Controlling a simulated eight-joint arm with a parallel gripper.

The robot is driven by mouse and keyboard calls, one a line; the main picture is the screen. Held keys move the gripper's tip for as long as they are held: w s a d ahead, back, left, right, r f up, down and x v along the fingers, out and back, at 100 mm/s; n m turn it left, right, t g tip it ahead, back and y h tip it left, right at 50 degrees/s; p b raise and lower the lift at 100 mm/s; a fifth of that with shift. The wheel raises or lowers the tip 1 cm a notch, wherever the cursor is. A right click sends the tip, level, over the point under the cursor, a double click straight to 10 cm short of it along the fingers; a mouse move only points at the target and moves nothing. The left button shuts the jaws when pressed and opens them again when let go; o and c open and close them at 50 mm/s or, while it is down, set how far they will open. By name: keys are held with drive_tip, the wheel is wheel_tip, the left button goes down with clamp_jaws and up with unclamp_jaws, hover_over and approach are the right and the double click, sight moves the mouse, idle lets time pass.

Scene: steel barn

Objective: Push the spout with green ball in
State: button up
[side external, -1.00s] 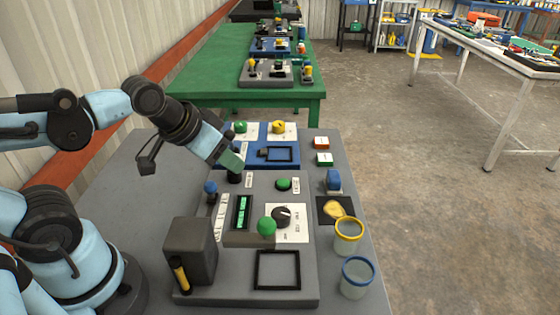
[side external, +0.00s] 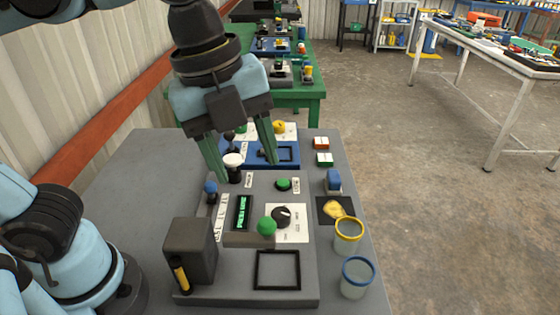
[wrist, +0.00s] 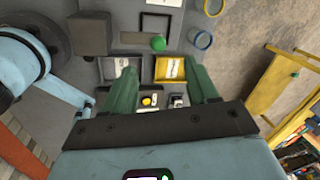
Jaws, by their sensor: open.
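The green ball (side external: 267,226) sits at the right end of the short grey spout (side external: 246,240), at the front of the grey control panel (side external: 220,290). The ball also shows in the wrist view (wrist: 158,43), with the grey spout (wrist: 133,38) beside it. My gripper (side external: 246,170) points down above the back part of the panel, behind the ball and apart from it. Its two green fingers are spread with nothing held between them. In the wrist view my gripper (wrist: 160,72) has its fingers spread below the ball.
A grey box (side external: 190,250) stands left of the spout. A black dial (side external: 282,216) is right behind the ball, and a black square frame (side external: 277,270) lies in front. A white-topped knob (side external: 233,160) is near my fingers. Yellow-rimmed (side external: 347,236) and blue-rimmed (side external: 354,278) cups stand at right.

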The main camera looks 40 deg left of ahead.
sight(263, 219)
drive_tip(key=shift+m, duration=0.7)
drive_tip(key=shift+s+d+x, duration=0.1)
drive_tip(key=shift+x, duration=1.8)
drive_tip(key=shift+s+d+x, duration=0.1)
drive_tip(key=shift+s+x, duration=0.05)
drive_tip(key=shift+x, duration=1.8)
drive_tip(key=shift+s+d+x, duration=0.1)
drive_tip(key=shift+x, duration=1.8)
clamp_jaws()
